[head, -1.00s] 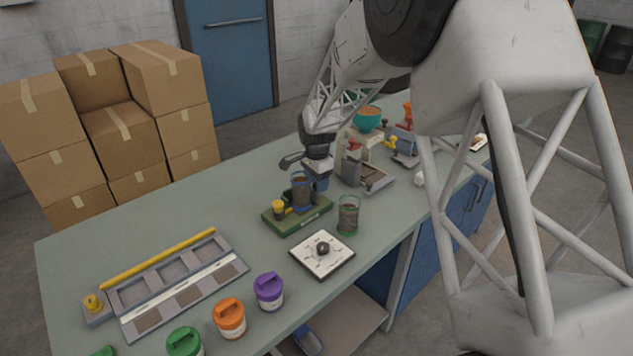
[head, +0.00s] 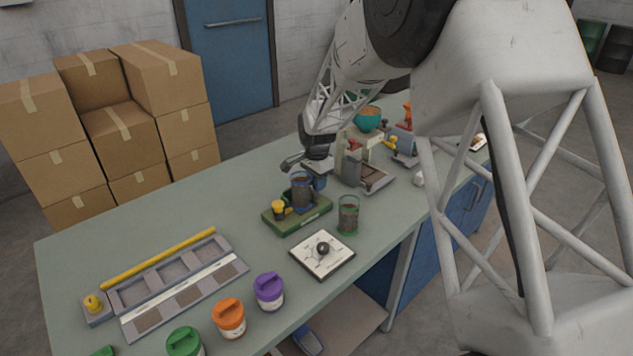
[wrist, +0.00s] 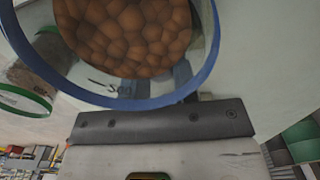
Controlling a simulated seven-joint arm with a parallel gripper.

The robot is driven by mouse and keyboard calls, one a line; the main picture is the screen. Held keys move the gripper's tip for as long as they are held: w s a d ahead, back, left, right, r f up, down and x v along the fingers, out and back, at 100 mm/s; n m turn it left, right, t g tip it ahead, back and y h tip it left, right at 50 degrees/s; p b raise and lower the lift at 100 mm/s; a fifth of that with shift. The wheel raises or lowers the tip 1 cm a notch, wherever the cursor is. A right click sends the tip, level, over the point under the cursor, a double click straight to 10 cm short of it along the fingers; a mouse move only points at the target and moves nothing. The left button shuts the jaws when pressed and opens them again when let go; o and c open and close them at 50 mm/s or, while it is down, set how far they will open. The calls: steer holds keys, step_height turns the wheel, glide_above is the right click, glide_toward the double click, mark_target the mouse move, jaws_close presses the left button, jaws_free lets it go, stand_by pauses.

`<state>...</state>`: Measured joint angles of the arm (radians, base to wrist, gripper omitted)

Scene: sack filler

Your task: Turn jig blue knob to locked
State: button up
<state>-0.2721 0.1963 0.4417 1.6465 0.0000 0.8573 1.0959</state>
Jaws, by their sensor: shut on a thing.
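The green jig (head: 285,222) sits on the bench and carries a yellow knob (head: 278,208) at its left end. A clear jar with a blue rim (head: 301,190) stands on the jig, holding brown lumps; it fills the top of the wrist view (wrist: 130,100). My gripper (head: 319,180) is low behind and right of this jar, shut on a blue part (head: 320,184) that I take for the jig's blue knob. The jar partly hides this part, and the fingertips are hard to make out. I cannot read the knob's position.
A green-rimmed jar (head: 348,216) and a white plate with a black knob (head: 323,253) stand in front. A grey machine (head: 367,174) is close on the right. Purple (head: 269,292), orange (head: 229,317) and green (head: 184,342) lidded jars line the front edge. The bench's back left is clear.

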steer(key=shift+n, duration=1)
steer(key=o, duration=0.9)
steer(key=shift+r, duration=0.1)
steer(key=shift+r, duration=3.85)
